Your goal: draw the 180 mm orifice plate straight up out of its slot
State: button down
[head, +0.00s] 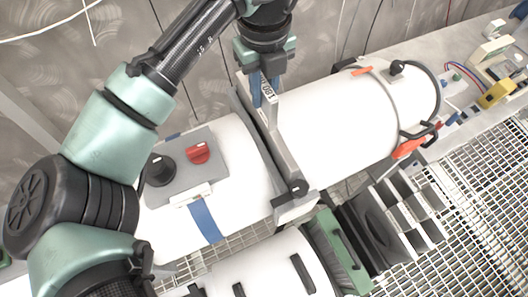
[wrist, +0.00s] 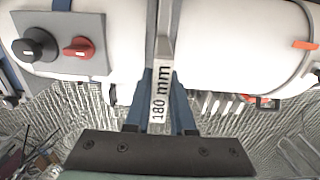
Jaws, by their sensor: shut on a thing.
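The orifice plate shows as a pale tab marked "180" (head: 269,94) in the head view, and its "180 mm" label (wrist: 161,94) reads clearly in the wrist view. My gripper (head: 264,92) has its blue fingers shut on this tab, one on each side; in the wrist view the fingers (wrist: 160,112) flank the label. The tab stands above a narrow slot (head: 255,118) in a grey fitting between two white pipe sections. The lower part of the plate is hidden, so I cannot tell how deep it sits.
A grey box with a black knob (head: 159,169) and a red knob (head: 199,152) sits on the left pipe. A grey bar (head: 283,155) crosses beside the slot. A rack with several upright plates (head: 399,205) stands at lower right, beside metal grating.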

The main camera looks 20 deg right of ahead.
jog(key=shift+r+p, duration=2.9)
jog(key=shift+r, duration=0.75)
notch_tip(320, 180, up, 7)
jog(key=p, duration=0.5)
jog(key=shift+p, duration=0.35)
notch_tip(320, 180, up, 7)
jog(key=p, duration=0.1)
